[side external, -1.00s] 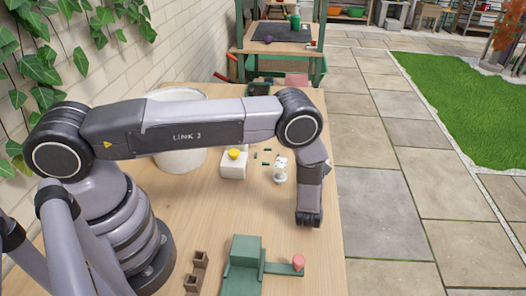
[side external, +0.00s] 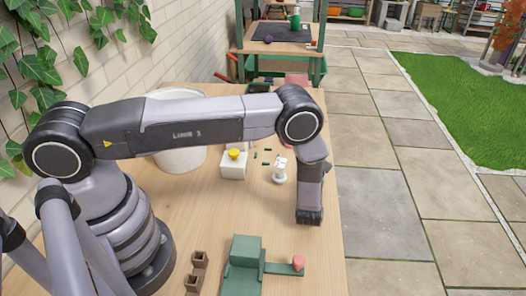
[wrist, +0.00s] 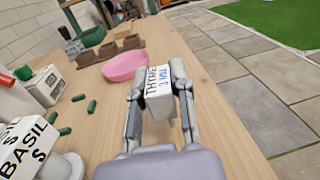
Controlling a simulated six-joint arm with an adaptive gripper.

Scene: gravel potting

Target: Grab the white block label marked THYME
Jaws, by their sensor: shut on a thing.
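The white block label marked THYME (wrist: 158,88) is between the fingers of my gripper (wrist: 157,80) in the wrist view. My gripper is shut on it, with one finger against each side. The block's lettering faces the wrist camera, and wood tabletop shows around it. In the side view my arm hides the gripper's fingers and this block. A second white block, marked BASIL (wrist: 28,145), is at the lower left of the wrist view, by a white round stand (wrist: 65,167).
A pink dish (wrist: 126,66) and brown pots (wrist: 130,41) lie beyond the gripper. A green fixture (side external: 243,268) is at the front. The table's right edge is close.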

